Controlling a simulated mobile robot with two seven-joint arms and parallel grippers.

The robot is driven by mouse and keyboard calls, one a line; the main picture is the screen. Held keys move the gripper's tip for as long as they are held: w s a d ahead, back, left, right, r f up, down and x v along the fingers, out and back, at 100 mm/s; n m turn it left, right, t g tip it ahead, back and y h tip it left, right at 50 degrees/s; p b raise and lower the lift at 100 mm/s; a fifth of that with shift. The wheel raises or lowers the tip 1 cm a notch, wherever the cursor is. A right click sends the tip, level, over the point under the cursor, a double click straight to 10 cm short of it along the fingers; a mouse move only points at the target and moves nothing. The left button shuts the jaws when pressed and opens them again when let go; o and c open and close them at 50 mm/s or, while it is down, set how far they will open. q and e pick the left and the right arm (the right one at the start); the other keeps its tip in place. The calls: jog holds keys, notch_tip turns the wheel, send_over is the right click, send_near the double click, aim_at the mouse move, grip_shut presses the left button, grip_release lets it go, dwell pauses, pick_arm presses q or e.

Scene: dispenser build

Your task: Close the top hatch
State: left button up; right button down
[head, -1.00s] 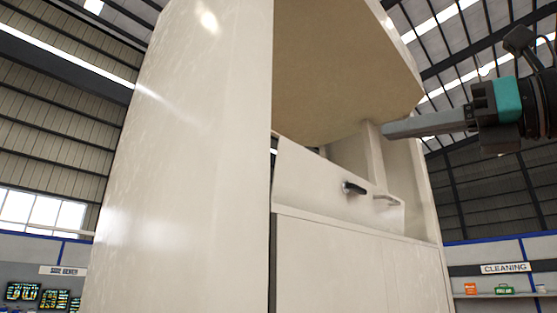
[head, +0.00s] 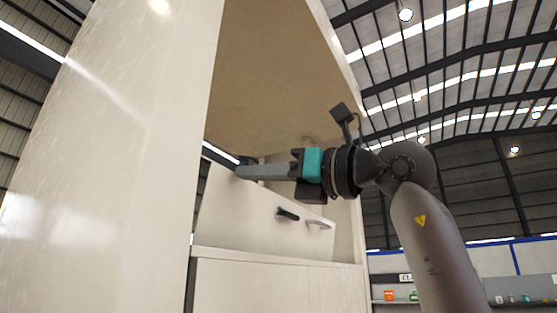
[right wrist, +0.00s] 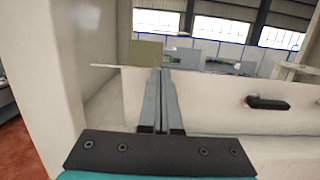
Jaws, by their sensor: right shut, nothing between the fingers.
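The top hatch (head: 238,215) is a pale panel in the front opening of the tall cream dispenser (head: 110,190). It leans open, its top edge standing out from the opening, and bears a black handle (head: 288,214) and a grey bar handle (head: 319,224). My right gripper (head: 240,172) is shut and empty, its fingers pointing left at the hatch's top edge. In the right wrist view the closed fingers (right wrist: 161,74) overlap the hatch (right wrist: 215,108), with the black handle (right wrist: 267,103) to their right. I cannot tell whether they touch it. My left gripper is out of view.
The dispenser's tall side wall stands left of my gripper. A lower front panel (head: 270,285) lies below the hatch. Open hall space lies to the right, with a distant shelf of small items.

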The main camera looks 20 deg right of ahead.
jog(key=shift+w+a, duration=0.25)
jog(key=shift+w, duration=0.05)
jog(key=shift+r, duration=0.1)
